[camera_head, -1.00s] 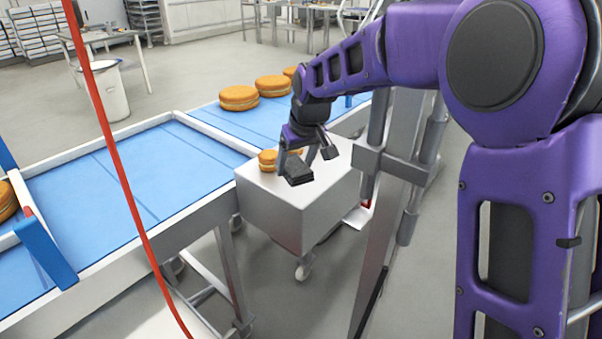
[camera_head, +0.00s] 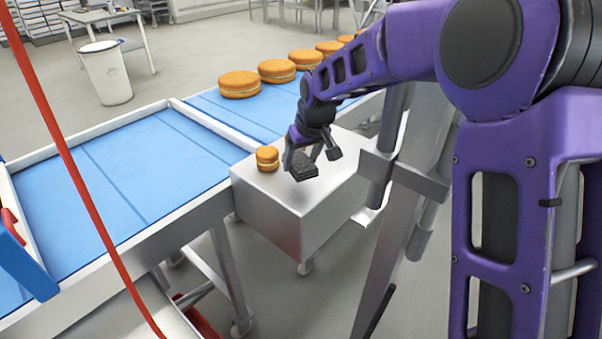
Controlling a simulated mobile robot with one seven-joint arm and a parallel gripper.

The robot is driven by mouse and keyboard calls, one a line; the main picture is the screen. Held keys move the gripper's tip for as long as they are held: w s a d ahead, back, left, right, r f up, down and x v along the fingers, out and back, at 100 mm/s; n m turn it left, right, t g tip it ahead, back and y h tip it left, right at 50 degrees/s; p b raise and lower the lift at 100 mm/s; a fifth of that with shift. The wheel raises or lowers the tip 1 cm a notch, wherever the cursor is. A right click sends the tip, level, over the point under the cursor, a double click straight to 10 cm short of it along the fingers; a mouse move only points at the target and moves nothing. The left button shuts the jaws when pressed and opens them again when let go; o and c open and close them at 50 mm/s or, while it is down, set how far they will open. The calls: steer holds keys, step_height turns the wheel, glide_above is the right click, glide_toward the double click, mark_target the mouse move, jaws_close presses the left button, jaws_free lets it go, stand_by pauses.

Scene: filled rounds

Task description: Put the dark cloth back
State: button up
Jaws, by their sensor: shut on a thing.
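The dark cloth (camera_head: 304,168) is a small, folded, dark grey piece. My gripper (camera_head: 303,160) is shut on it, pointing down over the top of the metal box-shaped stand (camera_head: 262,196). I cannot tell whether the cloth touches the metal top or hangs just above it. A small orange-brown filled round (camera_head: 267,159) stands on the same top, left of the cloth and apart from it. My fingers partly hide the cloth's upper side.
A blue conveyor (camera_head: 150,165) with pale rails runs along the left of the stand. Several large filled rounds (camera_head: 239,84) sit on its far section. A red cable (camera_head: 75,180) crosses the left foreground. A white bin (camera_head: 106,75) stands on the floor behind.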

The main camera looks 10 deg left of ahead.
mark_target(301, 184)
step_height(301, 184, down, 4)
steer(key=shift+f, duration=0.1)
steer(key=shift+f+b, duration=0.2)
steer(key=shift+b, duration=0.1)
steer(key=o, duration=1.4)
steer(key=shift+r, duration=0.1)
steer(key=shift+r, duration=0.1)
